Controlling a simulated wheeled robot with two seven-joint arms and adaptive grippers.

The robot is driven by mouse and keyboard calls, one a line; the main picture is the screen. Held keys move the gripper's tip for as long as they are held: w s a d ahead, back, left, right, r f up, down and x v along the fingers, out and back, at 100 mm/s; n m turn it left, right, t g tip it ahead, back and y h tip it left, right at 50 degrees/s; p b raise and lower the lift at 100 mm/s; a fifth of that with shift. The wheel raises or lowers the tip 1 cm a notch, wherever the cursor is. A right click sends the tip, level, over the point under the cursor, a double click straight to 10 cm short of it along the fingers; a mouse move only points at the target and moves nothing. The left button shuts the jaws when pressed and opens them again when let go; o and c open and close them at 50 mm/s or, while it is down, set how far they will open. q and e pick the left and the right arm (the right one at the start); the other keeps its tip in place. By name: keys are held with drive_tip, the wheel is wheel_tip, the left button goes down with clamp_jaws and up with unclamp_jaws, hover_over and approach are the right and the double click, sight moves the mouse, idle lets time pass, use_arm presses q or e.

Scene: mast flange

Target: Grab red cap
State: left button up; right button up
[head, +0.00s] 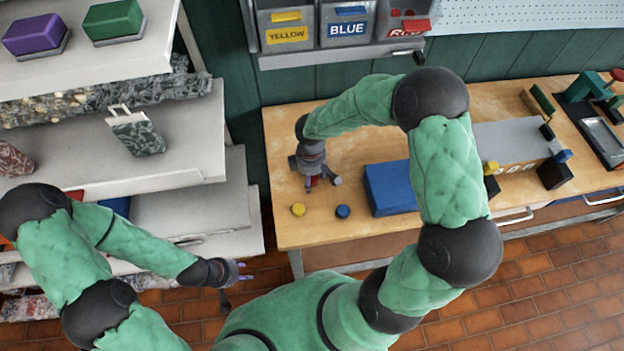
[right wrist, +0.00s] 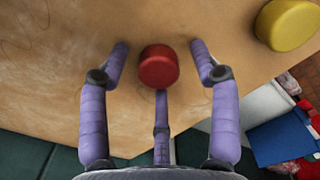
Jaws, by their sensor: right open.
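The red cap (right wrist: 158,67) is a short round piece standing on the wooden bench. In the head view only a bit of it (head: 313,181) shows beneath my right gripper (head: 318,182). My right gripper is open and points down over the bench. In the right wrist view its purple fingers (right wrist: 160,50) stand apart around the cap, with a gap on both sides; the third finger reaches close to the cap's lower edge. I cannot tell whether that finger touches it. My left gripper (head: 241,272) hangs empty near the shelves, too small to tell its opening.
A yellow cap (head: 298,210) and a blue cap (head: 343,211) stand near the bench's front edge. A blue box (head: 390,188) lies to their right. Labelled yellow, blue and red bins (head: 347,30) hang behind. Shelves (head: 180,140) stand on the left.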

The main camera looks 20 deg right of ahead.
drive_tip(key=c, duration=1)
